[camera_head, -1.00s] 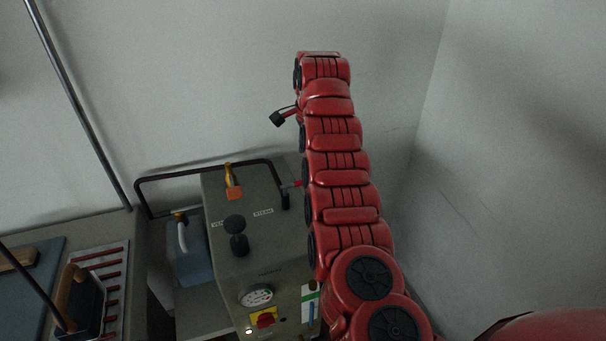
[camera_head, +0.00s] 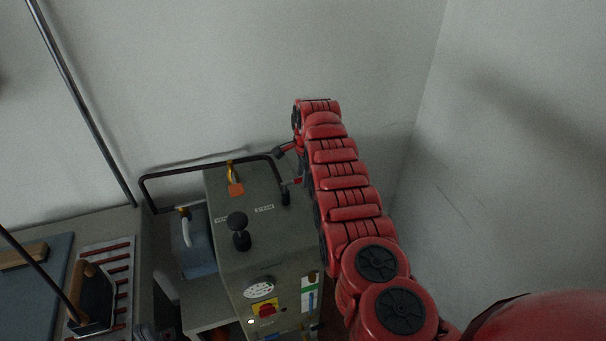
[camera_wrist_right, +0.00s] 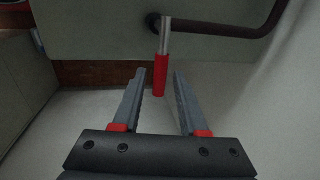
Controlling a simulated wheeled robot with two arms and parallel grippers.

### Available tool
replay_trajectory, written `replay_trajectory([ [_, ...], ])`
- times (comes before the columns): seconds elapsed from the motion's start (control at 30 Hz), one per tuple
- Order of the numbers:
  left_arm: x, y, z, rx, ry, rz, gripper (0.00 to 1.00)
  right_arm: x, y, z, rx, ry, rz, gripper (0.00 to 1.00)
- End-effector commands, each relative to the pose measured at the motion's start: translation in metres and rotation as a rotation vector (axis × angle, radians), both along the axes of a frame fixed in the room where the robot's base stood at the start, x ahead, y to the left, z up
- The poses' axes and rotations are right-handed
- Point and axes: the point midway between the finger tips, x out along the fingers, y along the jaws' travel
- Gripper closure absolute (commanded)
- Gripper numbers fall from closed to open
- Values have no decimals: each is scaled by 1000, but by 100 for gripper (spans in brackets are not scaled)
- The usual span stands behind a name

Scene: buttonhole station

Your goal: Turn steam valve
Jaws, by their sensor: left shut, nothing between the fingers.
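The grey steam unit (camera_head: 262,235) stands at the centre of the head view. A short red handle (camera_head: 297,182) sticks out from its right side, partly behind my right arm. In the right wrist view the red-sleeved handle (camera_wrist_right: 161,78) hangs on a bare metal shaft. My right gripper (camera_wrist_right: 159,71) is open, with the handle lined up between its fingertips; I cannot tell whether they touch it. In the head view the right arm hides most of this gripper. My left gripper (camera_head: 166,290) seems to show only as a grey piece low at the left, its fingers shut and empty.
A dark pipe rail (camera_head: 200,169) runs behind. An iron (camera_head: 92,297) stands at left; walls close in at right.

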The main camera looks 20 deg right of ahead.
Motion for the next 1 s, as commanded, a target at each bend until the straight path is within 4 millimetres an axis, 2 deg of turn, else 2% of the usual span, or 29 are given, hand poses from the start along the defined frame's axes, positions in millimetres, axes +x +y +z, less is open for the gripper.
replay_trajectory([
  [0.03,0,0,0,0,0,0,100,0,0,0,0,0,0,69],
  [0.2,0,0,0,0,0,0,100,0,0,0,0,0,0,100],
  [1.0,0,0,0,0,0,0,100,0,0,1,0,-1,1,100],
])
